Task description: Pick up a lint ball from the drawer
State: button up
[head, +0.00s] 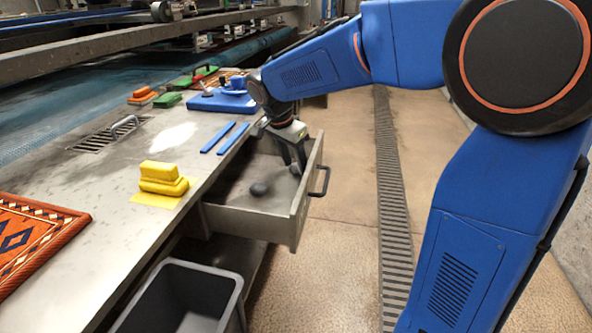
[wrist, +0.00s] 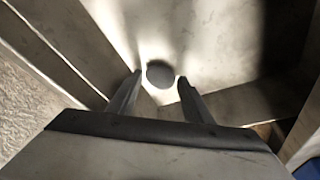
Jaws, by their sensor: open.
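The drawer (head: 252,222) stands pulled out from the metal bench. A dark round lint ball (head: 260,188) lies on its floor, left of my fingertips in the head view. My gripper (head: 298,168) is open and points down into the drawer, near its front. In the wrist view, a dark round lint ball (wrist: 160,74) shows between and just beyond the open fingertips (wrist: 160,79); nothing is gripped. I cannot tell whether both views show the same ball.
The drawer's front with its handle (head: 320,181) is close to my gripper. On the bench (head: 95,185) are a yellow brush (head: 162,178), two blue strips (head: 225,137) and a patterned rug (head: 35,238). A grey bin (head: 180,300) stands below. Open floor lies to the right.

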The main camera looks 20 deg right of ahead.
jog(key=shift+f, duration=0.1)
jog(key=shift+c, duration=0.4)
jog(key=c, duration=0.7)
jog(key=shift+c, duration=0.2)
